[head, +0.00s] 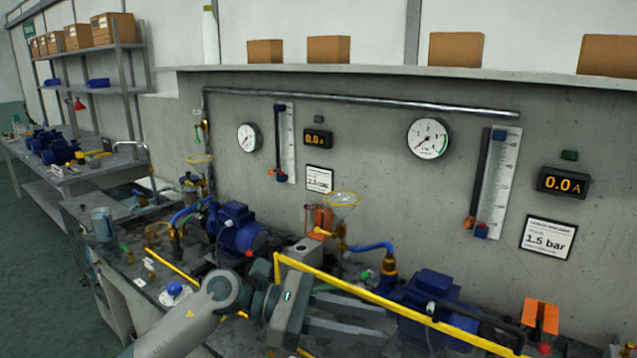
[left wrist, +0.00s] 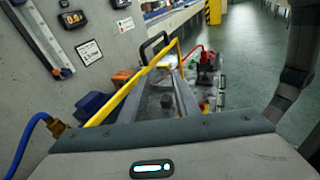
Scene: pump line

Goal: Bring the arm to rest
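My left arm comes in from the lower left of the head view. Its grey left gripper (head: 384,323) points right, over the front of the pump bench. Its two long fingers are apart with a gap between them, and nothing shows in the gap. The left wrist view also shows the fingers of the left gripper (left wrist: 165,84) apart, with bench surface visible between them. A yellow rail (head: 400,306) runs close by the gripper and also shows in the left wrist view (left wrist: 130,92). My right gripper is not in view.
Blue pumps (head: 238,230) and an orange block (head: 540,316) stand on the bench along the grey wall panel (head: 370,170). The panel carries gauges (head: 428,138) and displays reading 0.0 A (head: 564,183). Another bench (head: 85,175) stands at the left. Open floor (left wrist: 250,60) shows in the left wrist view.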

